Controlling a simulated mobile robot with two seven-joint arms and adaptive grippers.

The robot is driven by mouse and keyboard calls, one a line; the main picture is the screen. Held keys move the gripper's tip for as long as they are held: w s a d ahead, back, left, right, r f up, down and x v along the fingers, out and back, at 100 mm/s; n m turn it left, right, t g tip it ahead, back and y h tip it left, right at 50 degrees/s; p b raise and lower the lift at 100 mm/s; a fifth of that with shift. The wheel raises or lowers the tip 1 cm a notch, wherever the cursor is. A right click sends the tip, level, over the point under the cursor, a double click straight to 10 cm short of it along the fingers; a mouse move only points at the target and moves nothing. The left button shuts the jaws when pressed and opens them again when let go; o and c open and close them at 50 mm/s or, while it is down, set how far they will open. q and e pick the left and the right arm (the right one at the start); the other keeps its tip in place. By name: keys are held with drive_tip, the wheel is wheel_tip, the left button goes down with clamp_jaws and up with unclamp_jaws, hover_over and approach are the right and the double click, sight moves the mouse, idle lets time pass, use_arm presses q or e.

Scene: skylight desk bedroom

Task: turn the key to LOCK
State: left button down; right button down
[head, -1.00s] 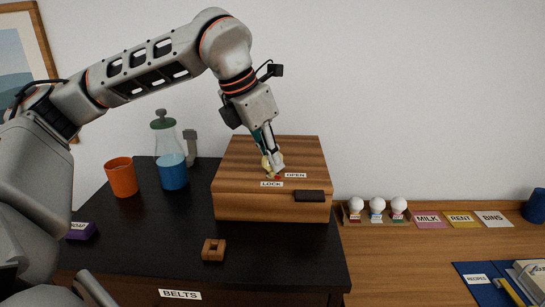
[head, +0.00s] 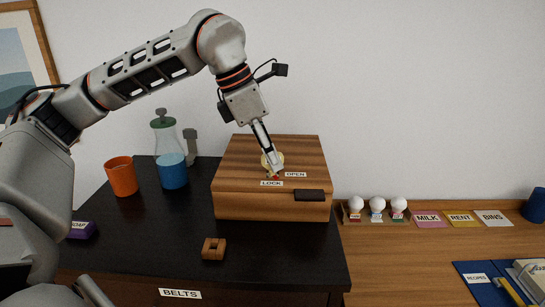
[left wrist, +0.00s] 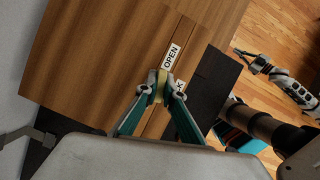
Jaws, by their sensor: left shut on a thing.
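The wooden box (head: 235,172) stands on the dark cabinet, lid down, with a LOCK label (head: 271,183) and an OPEN label (head: 296,174) on top. My left gripper (head: 275,168) is shut on the brass key (left wrist: 157,86) on the lid, behind these labels. Its fingers hide much of the key in the head view. A small red tip (head: 270,175) shows just above the LOCK label. In the left wrist view the OPEN label (left wrist: 171,57) is clear and the LOCK label is partly covered by a finger. My right gripper (left wrist: 252,62) is apart from the box, fingers spread.
A dark catch (head: 309,195) sits at the box's front edge. A small wooden block (head: 213,249) lies in front. The wooden desk (head: 395,262) is at the right.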

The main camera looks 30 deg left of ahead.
use_arm(q)
drive_tip(key=shift+m+g+h, duration=0.4)
drive_tip(key=shift+m+g, duration=0.1)
drive_tip(key=shift+m, duration=1)
drive_tip(key=shift+m, duration=0.7)
drive_tip(key=c, duration=2.6)
unclamp_jaws()
drive_tip(key=shift+m+g, duration=0.3)
drive_tip(key=shift+m, duration=0.1)
drive_tip(key=o, duration=0.5)
drive_tip(key=v, duration=1.2)
drive_tip(key=shift+a, duration=0.2)
